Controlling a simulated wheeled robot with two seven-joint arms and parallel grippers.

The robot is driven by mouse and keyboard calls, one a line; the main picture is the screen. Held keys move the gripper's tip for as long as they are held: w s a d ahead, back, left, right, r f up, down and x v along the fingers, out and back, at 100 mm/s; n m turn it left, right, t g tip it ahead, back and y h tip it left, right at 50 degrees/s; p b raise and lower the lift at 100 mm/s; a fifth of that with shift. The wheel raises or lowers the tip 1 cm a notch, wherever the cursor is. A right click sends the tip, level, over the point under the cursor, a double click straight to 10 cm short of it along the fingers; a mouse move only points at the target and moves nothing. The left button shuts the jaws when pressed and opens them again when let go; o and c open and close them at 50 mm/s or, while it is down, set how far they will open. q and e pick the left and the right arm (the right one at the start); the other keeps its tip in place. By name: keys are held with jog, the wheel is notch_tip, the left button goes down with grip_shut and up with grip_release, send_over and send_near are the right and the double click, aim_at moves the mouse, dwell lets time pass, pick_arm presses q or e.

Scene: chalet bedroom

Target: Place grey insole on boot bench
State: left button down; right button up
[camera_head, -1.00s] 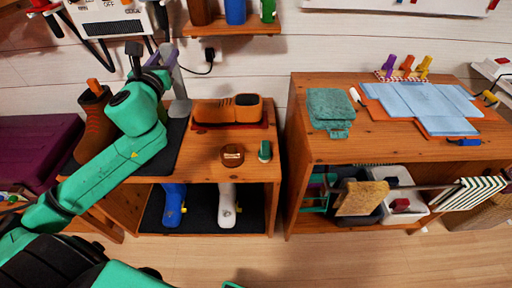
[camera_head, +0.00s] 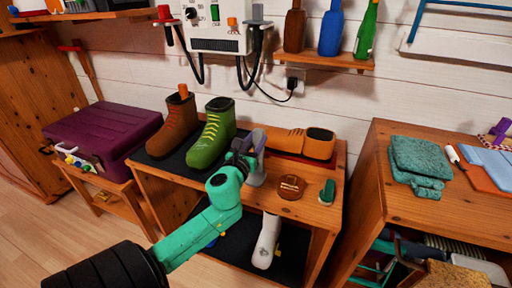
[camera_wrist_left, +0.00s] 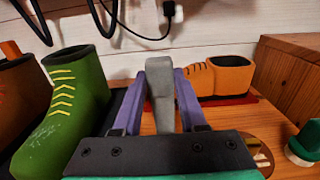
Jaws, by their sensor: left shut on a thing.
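The boot bench (camera_head: 327,192) is wooden and stands in the middle of the head view. My left gripper (camera_head: 250,148) has purple fingers and is above the bench, between the green boot and the orange shoe. It is shut on the grey insole (camera_head: 257,178), which is roughly upright with its lower end close to the bench top. I cannot tell whether it touches. In the left wrist view the grey insole (camera_wrist_left: 160,88) is between the two purple fingers (camera_wrist_left: 160,100). My right gripper is not in view.
A green boot (camera_head: 211,135) and a brown boot (camera_head: 170,128) stand left of the gripper on a dark mat. An orange shoe (camera_head: 300,143), a round brown tin (camera_head: 291,187) and a small green item (camera_head: 327,191) are to the right. A white boot (camera_head: 267,243) is on the lower shelf.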

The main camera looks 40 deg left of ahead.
pick_arm(q)
jog(key=shift+f, duration=0.1)
jog(key=shift+f, duration=0.1)
jog(key=shift+c, duration=2.3)
grip_release()
